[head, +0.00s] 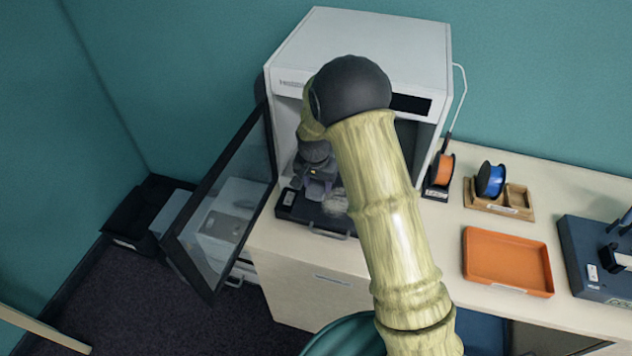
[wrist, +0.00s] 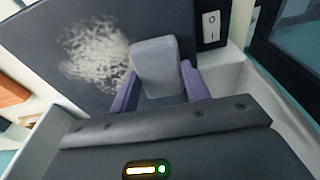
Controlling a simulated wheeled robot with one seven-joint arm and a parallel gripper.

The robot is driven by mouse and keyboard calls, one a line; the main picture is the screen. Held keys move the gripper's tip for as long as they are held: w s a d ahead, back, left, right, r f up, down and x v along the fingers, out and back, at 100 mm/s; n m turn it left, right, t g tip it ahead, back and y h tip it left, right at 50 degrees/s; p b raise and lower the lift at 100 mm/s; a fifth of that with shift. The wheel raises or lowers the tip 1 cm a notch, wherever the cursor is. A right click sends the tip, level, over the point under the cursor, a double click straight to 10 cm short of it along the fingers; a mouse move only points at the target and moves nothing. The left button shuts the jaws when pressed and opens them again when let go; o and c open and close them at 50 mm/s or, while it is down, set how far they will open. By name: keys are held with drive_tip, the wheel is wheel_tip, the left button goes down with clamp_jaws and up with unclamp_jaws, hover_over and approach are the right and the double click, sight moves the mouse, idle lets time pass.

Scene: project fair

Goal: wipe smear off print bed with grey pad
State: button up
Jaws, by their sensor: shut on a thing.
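The dark print bed (wrist: 75,30) lies inside the open white printer (head: 350,40); its front part and handle also show in the head view (head: 325,222). A whitish smear (wrist: 103,60) covers the bed's middle, just left of the pad in the wrist view; it also shows in the head view (head: 335,202). My gripper (wrist: 160,90) is shut on the grey pad (wrist: 157,65), with purple fingers on both sides of it. The pad is over the bed beside the smear's right edge. I cannot tell whether it touches the bed.
The glass door (head: 225,205) stands open at left. My arm reaches in through the front opening. An orange tray (head: 507,260), an orange spool (head: 442,170) and a blue spool (head: 490,180) are on the counter at right. A switch plate (wrist: 210,26) is near the bed's edge.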

drive_tip(key=shift+s+d+r, duration=0.1)
drive_tip(key=shift+s+d, duration=0.15)
drive_tip(key=shift+d, duration=0.5)
drive_tip(key=shift+s+d, duration=0.2)
drive_tip(key=shift+d, duration=0.55)
drive_tip(key=shift+s+d+b, duration=0.2)
drive_tip(key=shift+s+d, duration=0.1)
drive_tip(key=shift+d, duration=0.55)
drive_tip(key=shift+s+d+b, duration=0.2)
drive_tip(key=shift+s+d, duration=0.05)
drive_tip(key=shift+d, duration=0.55)
drive_tip(key=shift+d, duration=0.1)
drive_tip(key=shift+s+d, duration=0.3)
drive_tip(key=shift+d, duration=0.5)
drive_tip(key=shift+s+d, duration=0.25)
drive_tip(key=shift+d, duration=0.5)
